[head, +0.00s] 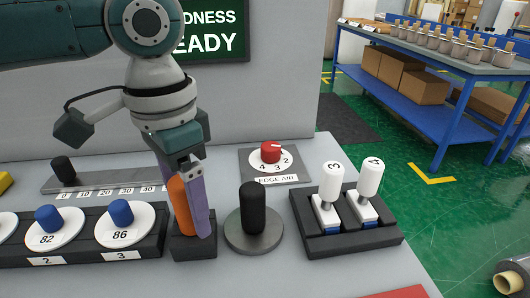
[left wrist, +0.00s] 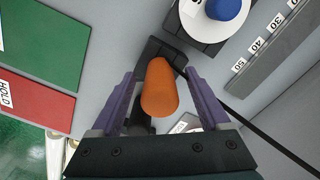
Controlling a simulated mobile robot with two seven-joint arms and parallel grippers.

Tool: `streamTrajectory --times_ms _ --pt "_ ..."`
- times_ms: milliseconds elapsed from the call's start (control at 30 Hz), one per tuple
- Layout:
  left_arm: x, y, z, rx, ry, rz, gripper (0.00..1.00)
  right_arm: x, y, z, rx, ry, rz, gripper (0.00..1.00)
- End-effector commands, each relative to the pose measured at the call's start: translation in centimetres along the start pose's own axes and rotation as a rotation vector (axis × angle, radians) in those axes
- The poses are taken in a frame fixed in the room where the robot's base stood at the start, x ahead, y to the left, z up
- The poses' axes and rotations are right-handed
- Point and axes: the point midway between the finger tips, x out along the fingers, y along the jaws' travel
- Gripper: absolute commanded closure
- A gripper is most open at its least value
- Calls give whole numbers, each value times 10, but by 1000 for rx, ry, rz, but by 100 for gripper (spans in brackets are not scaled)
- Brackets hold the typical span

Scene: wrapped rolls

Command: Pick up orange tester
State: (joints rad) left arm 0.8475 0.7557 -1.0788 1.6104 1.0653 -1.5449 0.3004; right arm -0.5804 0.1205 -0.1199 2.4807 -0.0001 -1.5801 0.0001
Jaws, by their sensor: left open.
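The orange tester (head: 181,206) stands upright in a black holder (head: 193,248) on the grey bench. It also shows in the left wrist view (left wrist: 158,90), seen from above. My left gripper (head: 190,222) points down at the tester with its purple fingers open. In the left wrist view, one finger is on each side of the tester, with a visible gap on both sides. In the head view, a finger hides part of the tester. My right gripper is in neither view.
A black knob on a round grey base (head: 252,210) stands close right of the holder. Blue-knobbed white discs (head: 122,222) stand left. A red dial (head: 270,152) sits behind.

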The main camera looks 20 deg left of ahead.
Motion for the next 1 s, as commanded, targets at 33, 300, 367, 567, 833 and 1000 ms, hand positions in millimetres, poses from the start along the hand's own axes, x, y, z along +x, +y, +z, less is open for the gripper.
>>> streamTrajectory --times_ms 33,300,367,567,833,1000 --pt "0 0 0 1 0 0 21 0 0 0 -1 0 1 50" --pt "-1 0 0 1 1 0 39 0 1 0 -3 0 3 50" --pt "-1 0 0 1 1 0 45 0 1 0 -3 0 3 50" --pt "-1 0 0 1 1 0 68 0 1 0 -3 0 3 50" --pt "-1 0 0 1 1 0 98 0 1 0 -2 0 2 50" --pt "-1 0 0 1 1 0 100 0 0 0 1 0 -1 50"
